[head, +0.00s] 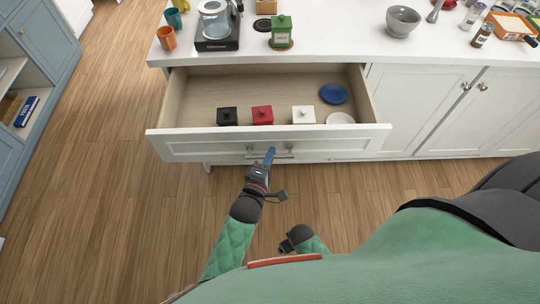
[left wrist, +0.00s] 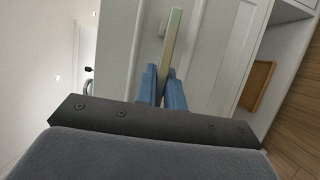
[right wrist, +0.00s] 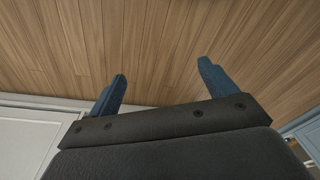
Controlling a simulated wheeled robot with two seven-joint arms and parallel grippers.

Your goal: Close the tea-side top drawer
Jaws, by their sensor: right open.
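The white top drawer (head: 210,145) stands pulled out from under the counter, its inside in plain view. A metal bar handle (head: 284,152) runs across its front and shows in the left wrist view (left wrist: 173,38). My left gripper (head: 269,158) is at this handle; in the left wrist view its blue fingers (left wrist: 162,88) are close together with the bar between them. My right gripper (right wrist: 160,85) is open and empty, low near my body, over bare floor.
Inside the drawer are black (head: 227,116), red (head: 263,115) and white (head: 303,115) boxes, a blue dish (head: 334,93) and a white dish (head: 340,118). The counter (head: 340,44) holds a kettle (head: 214,20) and green tin (head: 281,31). Floor before the drawer is clear.

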